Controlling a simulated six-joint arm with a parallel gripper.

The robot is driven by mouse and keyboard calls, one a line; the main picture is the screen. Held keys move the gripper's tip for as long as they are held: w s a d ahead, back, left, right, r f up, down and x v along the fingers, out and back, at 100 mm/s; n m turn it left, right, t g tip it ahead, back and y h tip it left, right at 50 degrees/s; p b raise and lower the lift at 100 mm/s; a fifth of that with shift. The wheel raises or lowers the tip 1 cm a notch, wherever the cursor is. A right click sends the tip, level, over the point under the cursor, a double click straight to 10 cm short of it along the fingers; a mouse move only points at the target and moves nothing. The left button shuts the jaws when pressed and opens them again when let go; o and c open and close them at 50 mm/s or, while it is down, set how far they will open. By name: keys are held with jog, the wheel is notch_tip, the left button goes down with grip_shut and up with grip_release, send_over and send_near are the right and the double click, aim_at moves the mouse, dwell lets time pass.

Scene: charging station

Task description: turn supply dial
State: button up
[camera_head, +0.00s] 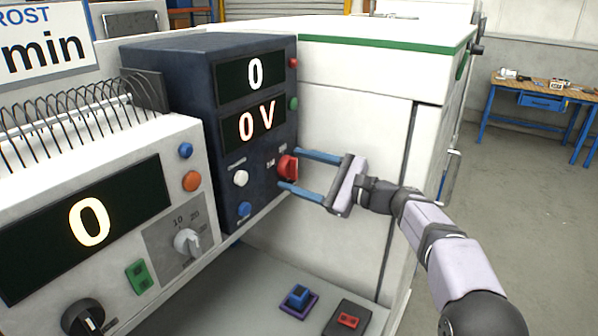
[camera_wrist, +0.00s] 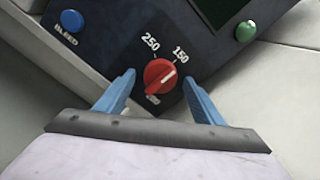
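The supply dial is a red knob (camera_head: 288,168) on the lower right of the dark supply unit's front (camera_head: 205,110). Its two displays read 0 and 0 V. In the wrist view the red knob (camera_wrist: 160,76) shows a pale pointer line aimed up and right, towards the 150 mark; 250 is marked at upper left. My gripper (camera_head: 288,169) is open, its two blue fingers reaching towards the panel above and below the knob. In the wrist view the gripper (camera_wrist: 160,95) has a finger on each side of the knob, with visible gaps. The knob's lower label is partly hidden.
A white unit (camera_head: 110,220) stands at left, and a white cabinet (camera_head: 350,110) stands close behind my gripper.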

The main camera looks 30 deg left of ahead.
jog(key=d+b, duration=0.3)
jog(key=d, duration=0.4)
jog(key=shift+d, duration=0.15)
dwell(0.3)
